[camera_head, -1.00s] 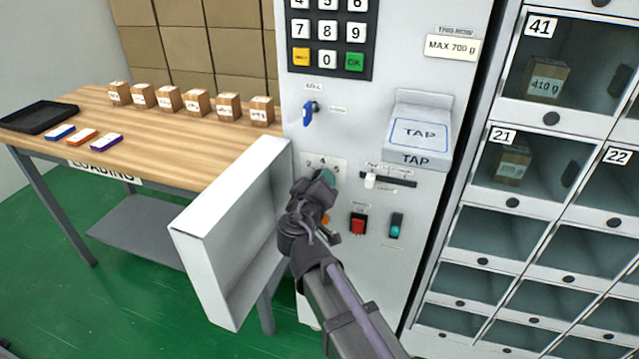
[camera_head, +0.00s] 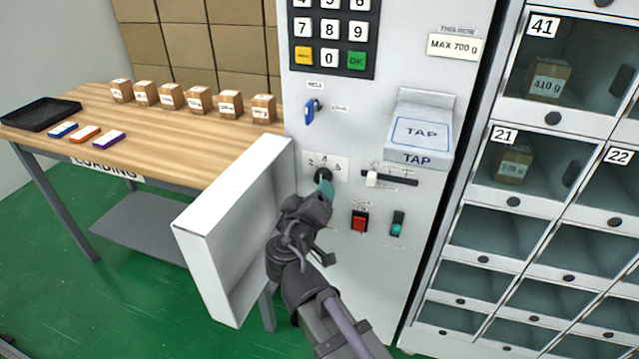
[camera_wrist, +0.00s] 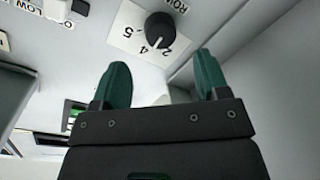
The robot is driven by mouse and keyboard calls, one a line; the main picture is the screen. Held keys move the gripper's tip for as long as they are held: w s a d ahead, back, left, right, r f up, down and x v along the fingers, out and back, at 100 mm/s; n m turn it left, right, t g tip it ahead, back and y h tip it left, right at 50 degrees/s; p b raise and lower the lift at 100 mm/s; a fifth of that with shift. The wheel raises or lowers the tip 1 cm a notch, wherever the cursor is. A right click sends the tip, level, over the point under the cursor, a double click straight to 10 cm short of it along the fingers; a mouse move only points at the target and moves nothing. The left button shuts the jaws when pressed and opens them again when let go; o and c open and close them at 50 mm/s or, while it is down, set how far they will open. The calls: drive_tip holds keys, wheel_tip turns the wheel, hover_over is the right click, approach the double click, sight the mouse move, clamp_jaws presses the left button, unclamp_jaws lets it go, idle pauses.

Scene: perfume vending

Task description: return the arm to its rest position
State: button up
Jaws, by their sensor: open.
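My gripper (camera_head: 325,190) is in front of the vending machine's panel, just below the black rotary knob (camera_head: 322,175). In the wrist view my gripper (camera_wrist: 160,82) shows two green fingertips spread apart with nothing between them. The knob (camera_wrist: 158,30) is beyond the fingertips, apart from them, with numbers on the white plate around it. My arm reaches up from the bottom of the head view. Part of the panel behind my wrist is hidden.
An open white door (camera_head: 225,235) stands out just left of my arm. A wooden table (camera_head: 165,145) with several boxes is at left, lockers (camera_head: 515,201) at right.

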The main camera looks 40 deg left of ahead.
drive_tip(key=v, duration=0.4)
drive_tip(key=shift+s+d, duration=0.1)
drive_tip(key=shift+s, duration=0.05)
